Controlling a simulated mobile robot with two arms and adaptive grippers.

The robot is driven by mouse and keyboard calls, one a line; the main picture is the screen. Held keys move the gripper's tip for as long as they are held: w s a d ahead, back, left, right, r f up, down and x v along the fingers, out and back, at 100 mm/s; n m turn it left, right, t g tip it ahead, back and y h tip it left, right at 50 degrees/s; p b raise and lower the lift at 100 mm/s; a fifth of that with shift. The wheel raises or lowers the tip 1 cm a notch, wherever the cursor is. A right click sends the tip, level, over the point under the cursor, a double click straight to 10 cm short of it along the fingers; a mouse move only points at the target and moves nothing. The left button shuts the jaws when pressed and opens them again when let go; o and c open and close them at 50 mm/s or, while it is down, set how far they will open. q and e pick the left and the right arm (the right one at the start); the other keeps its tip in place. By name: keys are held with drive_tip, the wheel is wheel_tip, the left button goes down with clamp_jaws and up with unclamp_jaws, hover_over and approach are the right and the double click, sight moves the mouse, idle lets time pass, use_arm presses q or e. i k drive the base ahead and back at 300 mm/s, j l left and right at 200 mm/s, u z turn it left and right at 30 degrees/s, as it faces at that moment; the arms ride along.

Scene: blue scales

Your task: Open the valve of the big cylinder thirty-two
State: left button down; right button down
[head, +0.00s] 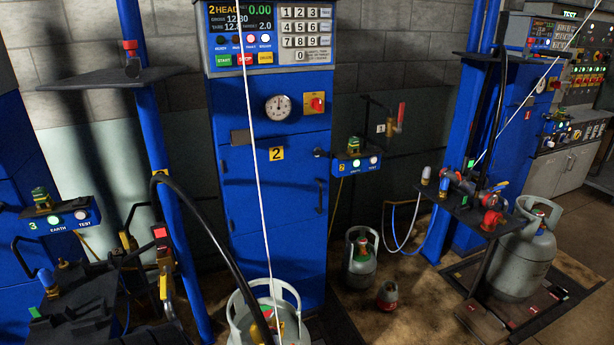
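A large grey cylinder (238,327) with a collar stands at the bottom centre, cut off by the lower edge. Its top shows green and red parts, partly behind a black hose. Another large grey cylinder (518,262) with a collar stands on a low platform at the right; a small red part shows at its top. I cannot read a number thirty-two on any cylinder, nor tell whether any valve is open. Neither of my grippers is in view.
A blue scale cabinet (270,190) marked 2 stands behind the bottom cylinder. A black hose (205,212) and a thin white line cross in front. A black shelf with valves (470,205) juts out at right. A tiny cylinder (390,297) stands on the floor.

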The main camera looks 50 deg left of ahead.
sight(267, 312)
drive_tip(key=u, duration=1.9)
drive_tip(key=k, duration=0.05)
